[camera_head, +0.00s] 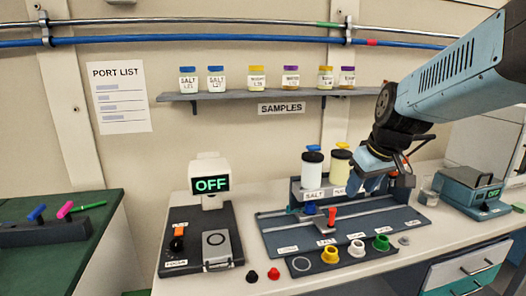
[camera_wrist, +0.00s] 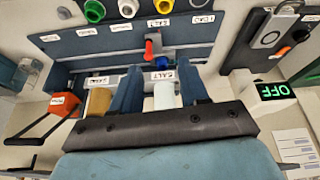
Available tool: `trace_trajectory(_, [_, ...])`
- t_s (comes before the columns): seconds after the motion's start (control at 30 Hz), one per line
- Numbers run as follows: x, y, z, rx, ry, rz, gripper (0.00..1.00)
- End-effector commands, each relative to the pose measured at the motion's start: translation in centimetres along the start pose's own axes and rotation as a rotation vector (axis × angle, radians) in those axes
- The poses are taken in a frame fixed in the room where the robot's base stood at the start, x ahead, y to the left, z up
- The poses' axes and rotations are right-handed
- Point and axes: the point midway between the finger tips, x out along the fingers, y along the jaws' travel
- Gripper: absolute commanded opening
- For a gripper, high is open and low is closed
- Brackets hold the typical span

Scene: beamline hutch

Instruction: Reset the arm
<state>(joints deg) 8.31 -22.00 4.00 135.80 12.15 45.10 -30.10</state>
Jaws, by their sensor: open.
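My blue arm reaches in from the upper right of the head view. My gripper (camera_head: 370,183) hangs above the right part of the slotted grey board (camera_head: 285,236), beside the bottles. In the wrist view its two dark blue fingers (camera_wrist: 159,76) are apart. A white bottle (camera_head: 312,170) with a black cap stands in the rack behind the board, above a SALT label. A yellowish bottle (camera_head: 340,165) stands to its right, partly hidden by my gripper. Both show near the fingers in the wrist view; I cannot tell whether a finger touches either.
A red-handled slider (camera_head: 332,215) stands on the board. Yellow, white and green fittings sit on a front strip (camera_head: 300,265). An OFF display (camera_head: 210,185) stands left, another OFF unit (camera_head: 470,188) right. A shelf (camera_head: 260,95) with several jars hangs behind.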

Motion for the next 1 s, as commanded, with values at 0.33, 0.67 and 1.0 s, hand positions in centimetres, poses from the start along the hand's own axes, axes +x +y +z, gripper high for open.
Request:
trace_trajectory(0.33, [-5.5,-2.5,6.4,0.195,0.057,0.08,0.44])
trace_trajectory(0.67, [-7.1,-3.1,9.6,0.3,0.09,0.111,0.44])
trace_trajectory(1.0, [-7.1,-3.1,9.7,0.305,0.09,0.111,0.44])
